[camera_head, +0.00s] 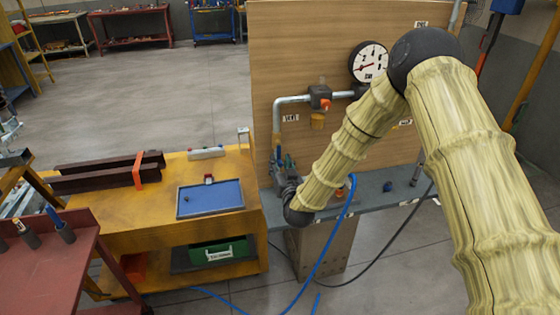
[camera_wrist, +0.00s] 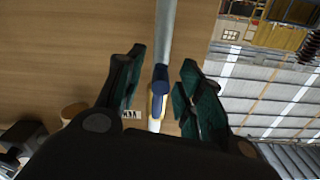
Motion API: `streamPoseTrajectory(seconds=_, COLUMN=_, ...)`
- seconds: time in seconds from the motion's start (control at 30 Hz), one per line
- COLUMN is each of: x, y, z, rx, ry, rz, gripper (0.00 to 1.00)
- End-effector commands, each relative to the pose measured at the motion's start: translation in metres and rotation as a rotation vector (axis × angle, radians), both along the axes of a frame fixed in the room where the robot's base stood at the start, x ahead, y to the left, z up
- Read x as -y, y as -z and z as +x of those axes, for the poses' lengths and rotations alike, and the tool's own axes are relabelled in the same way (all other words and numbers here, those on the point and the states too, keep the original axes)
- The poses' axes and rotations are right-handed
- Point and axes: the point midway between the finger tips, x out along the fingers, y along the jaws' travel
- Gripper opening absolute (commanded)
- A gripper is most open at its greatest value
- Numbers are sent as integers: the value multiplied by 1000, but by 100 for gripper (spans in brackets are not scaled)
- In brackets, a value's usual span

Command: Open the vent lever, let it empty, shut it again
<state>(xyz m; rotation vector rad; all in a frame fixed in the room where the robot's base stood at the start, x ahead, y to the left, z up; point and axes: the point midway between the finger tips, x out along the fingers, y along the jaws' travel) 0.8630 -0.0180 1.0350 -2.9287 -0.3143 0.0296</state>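A wooden panel (camera_head: 330,40) carries a grey pipe (camera_head: 276,118) that bends down at its left. My gripper (camera_head: 281,160) is at the lower end of this pipe, partly hidden by my arm. In the wrist view my gripper (camera_wrist: 163,72) is open, one dark green finger on each side of the pipe (camera_wrist: 165,30). A blue lever-like piece (camera_wrist: 160,80) with a yellow part (camera_wrist: 157,106) lies in line with the pipe between the fingers. I see gaps on both sides and cannot tell contact. A round gauge (camera_head: 369,60) with a red needle is on the panel; its reading is too small.
A yellow bench (camera_head: 145,215) with a blue-topped tray (camera_head: 215,197) stands left. A blue hose (camera_head: 325,245) hangs below. Open floor (camera_head: 160,100) lies behind the bench.

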Motion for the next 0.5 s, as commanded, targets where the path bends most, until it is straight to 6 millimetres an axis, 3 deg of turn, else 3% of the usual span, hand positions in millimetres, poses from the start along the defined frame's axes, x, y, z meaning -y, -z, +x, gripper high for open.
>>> streamPoseTrajectory(seconds=0.37, x=-1, y=0, z=5, rx=-1, ry=-1, rz=0, gripper=37)
streamPoseTrajectory(seconds=0.5, x=-1, y=0, z=5, rx=-1, ry=-1, rz=0, gripper=13)
